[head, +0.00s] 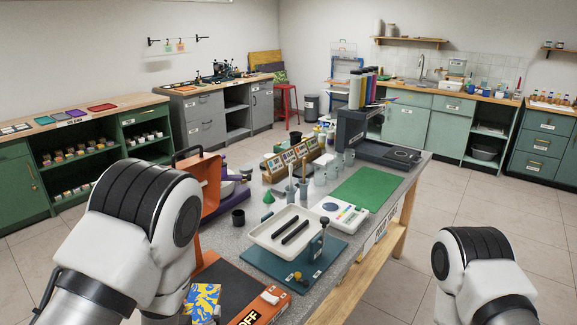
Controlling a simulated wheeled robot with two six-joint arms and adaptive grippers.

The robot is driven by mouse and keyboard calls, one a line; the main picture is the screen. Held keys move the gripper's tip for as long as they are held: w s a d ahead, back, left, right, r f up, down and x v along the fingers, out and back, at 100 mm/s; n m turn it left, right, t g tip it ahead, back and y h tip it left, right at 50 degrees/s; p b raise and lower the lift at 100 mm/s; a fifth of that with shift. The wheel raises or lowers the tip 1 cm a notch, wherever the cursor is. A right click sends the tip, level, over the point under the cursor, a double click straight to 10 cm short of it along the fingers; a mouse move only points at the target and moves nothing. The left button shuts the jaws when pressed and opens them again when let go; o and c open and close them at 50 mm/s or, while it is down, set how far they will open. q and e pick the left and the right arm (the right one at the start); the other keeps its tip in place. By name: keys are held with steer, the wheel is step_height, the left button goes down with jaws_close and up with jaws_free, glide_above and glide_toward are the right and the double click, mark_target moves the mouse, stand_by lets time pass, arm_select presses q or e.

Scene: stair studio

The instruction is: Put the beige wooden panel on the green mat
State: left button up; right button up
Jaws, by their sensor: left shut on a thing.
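The green mat (367,187) lies flat and bare on the grey worktable, right of the middle. I cannot make out the beige wooden panel anywhere in view. My left arm fills the lower left of the view and hides what is behind it. Only a small dark part shows at its left edge, perhaps of my left gripper. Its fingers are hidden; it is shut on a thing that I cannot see. My right arm shows at the lower right, and its gripper is out of view.
A white tray with dark bars (312,232) and a white scale (340,214) stand in front of the mat. A dark machine (360,137) stands behind it. Cups and a swatch rack (293,159) are to its left. An orange press (204,180) stands by my left arm.

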arm_select(q)
steer(key=s+f, duration=0.4)
steer(key=shift+f, duration=0.2)
steer(key=shift+w, duration=0.15)
steer(key=w+d+m+h, duration=0.1)
steer(key=h, duration=0.1)
steer(key=w+d+m+g+h, duration=0.1)
steer(key=w+d+m+h, duration=0.2)
steer(key=w+m+h, duration=0.1)
steer(key=shift+w+d+f, duration=0.1)
steer(key=shift+d+f, duration=0.05)
steer(key=shift+f, duration=0.25)
steer(key=shift+w+d+r+m+g+h, duration=0.1)
steer(key=shift+w+m+g+h, duration=0.1)
steer(key=shift+m+g+h, duration=0.3)
steer(key=shift+w+d+m+g+h, duration=0.15)
steer(key=shift+m+g+h, duration=0.15)
steer(key=shift+m+h, duration=0.25)
steer(key=shift+r, duration=0.1)
steer(key=shift+d, duration=0.1)
